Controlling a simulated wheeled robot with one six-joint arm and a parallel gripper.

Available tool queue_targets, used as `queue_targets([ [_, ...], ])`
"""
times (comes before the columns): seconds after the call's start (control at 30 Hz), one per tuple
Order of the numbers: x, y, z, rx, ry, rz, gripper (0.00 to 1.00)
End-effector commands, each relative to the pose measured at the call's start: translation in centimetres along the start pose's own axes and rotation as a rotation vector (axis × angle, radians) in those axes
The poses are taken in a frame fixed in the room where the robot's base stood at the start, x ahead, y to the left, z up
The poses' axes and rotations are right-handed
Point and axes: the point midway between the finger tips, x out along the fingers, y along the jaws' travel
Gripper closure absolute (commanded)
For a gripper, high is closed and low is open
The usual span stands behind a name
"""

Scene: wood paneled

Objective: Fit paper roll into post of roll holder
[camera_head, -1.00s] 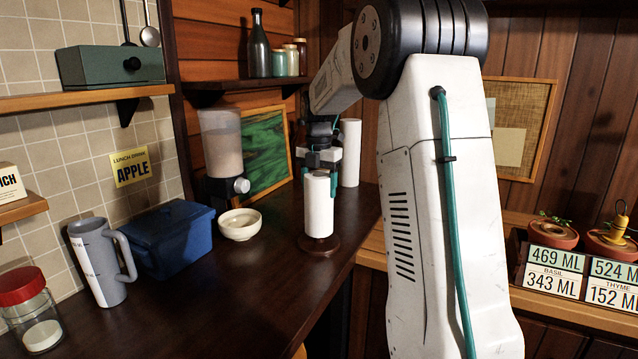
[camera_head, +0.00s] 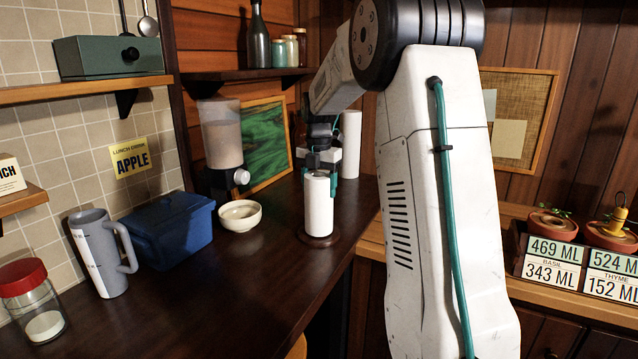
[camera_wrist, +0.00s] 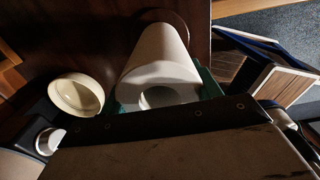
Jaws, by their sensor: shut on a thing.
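A white paper roll (camera_head: 318,208) stands upright over the dark round base of the roll holder (camera_head: 319,239) on the counter in the head view. The holder's post is hidden, apparently inside the roll. My gripper (camera_head: 320,175) is shut on the top part of the roll, with a teal finger at its side. In the wrist view the roll (camera_wrist: 160,65) shows its open core toward me, and the holder's base (camera_wrist: 168,20) shows at its far end. I cannot tell whether the roll's lower edge touches the base.
A second white roll (camera_head: 351,143) stands behind my gripper. A cream bowl (camera_head: 240,216), a dispenser (camera_head: 222,140), a blue box (camera_head: 172,231), a grey mug (camera_head: 100,252) and a red-lidded jar (camera_head: 33,302) are to the left. The front counter is clear.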

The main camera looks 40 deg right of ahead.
Motion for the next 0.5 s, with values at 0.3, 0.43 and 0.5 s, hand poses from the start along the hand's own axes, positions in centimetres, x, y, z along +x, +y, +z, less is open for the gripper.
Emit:
queue_targets([
  [0.3,0.51,0.01,0.01,0.0,-0.001,0.001,0.18],
  [0.43,0.52,0.0,0.0,0.0,-0.001,0.001,0.12],
  [0.5,0.52,0.0,0.0,0.0,-0.001,0.0,0.12],
])
